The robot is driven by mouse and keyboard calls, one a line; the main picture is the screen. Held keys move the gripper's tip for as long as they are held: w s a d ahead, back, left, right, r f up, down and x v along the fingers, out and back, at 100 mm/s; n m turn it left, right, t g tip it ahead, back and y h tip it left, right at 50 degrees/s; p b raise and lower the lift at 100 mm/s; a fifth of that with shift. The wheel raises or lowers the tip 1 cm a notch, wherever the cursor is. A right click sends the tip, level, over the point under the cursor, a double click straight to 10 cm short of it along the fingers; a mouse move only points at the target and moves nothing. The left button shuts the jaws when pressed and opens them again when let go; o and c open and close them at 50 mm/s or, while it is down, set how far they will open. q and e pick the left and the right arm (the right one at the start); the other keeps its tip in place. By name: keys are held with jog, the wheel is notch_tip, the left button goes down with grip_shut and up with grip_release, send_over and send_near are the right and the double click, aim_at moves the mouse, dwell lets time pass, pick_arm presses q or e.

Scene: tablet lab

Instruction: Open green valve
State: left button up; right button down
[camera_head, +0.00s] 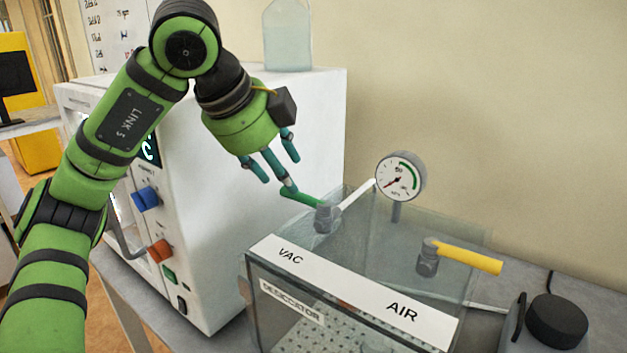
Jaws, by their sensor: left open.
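The green valve handle (301,196) sits on a grey fitting (326,217) on top of the clear desiccator box, behind the VAC label (289,256). The handle points left and slightly back from the fitting. My left gripper (278,172) is open, its teal fingers pointing down toward the handle. One fingertip is at the handle's free end; I cannot tell whether it touches. A yellow valve handle (470,258) points right on its own fitting, behind the AIR label (402,311). My right gripper is out of view.
A round gauge (400,177) stands on the box behind the valves. A white cabinet (222,200) with blue and red knobs stands close on the left, with a clear bottle (287,38) on top. A black round object (556,320) lies at the right.

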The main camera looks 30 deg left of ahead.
aim_at(297, 198)
pick_arm(q)
jog(key=f, duration=0.1)
jog(key=f+p, duration=0.1)
jog(key=shift+w+f, duration=0.35)
jog(key=shift+f, duration=0.05)
jog(key=x, duration=0.3)
jog(key=shift+w+p, duration=0.25)
jog(key=shift+p, duration=0.05)
jog(key=shift+w+d, duration=0.1)
grip_shut()
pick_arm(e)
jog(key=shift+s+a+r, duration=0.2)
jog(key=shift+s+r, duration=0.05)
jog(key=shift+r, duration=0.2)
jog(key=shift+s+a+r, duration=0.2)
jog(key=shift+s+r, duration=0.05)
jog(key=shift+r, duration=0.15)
